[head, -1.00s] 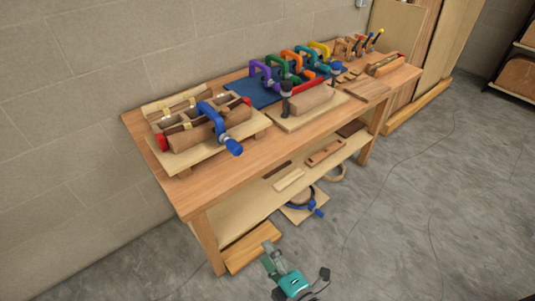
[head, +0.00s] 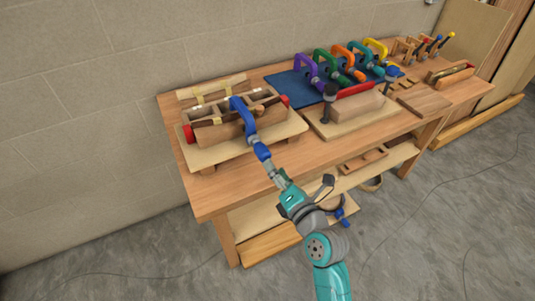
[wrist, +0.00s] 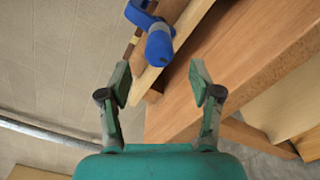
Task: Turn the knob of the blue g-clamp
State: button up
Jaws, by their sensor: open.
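The blue g-clamp (head: 240,106) is fastened over the bent wood lamination on its mould (head: 225,133) at the left end of the bench. Its blue knob (head: 262,151) hangs at the front, pointing down toward me. My gripper (head: 269,169) is open and just in front of the knob, nearly in line with it. In the wrist view the knob (wrist: 159,46) lies beyond the gap between my open fingers (wrist: 160,80), roughly centred. The fingers appear empty. Exact contact cannot be told from the head view.
The mould sits on a pale board (head: 285,128) on the wooden bench (head: 203,193). Several coloured clamps stand on a blue mat (head: 290,83) further right, behind another mould block (head: 355,106). A lower shelf holds wood pieces. Floor in front is open.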

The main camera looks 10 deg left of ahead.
aim_at(265, 156)
jog(key=shift+x, duration=3.2)
jog(key=c, duration=1.2)
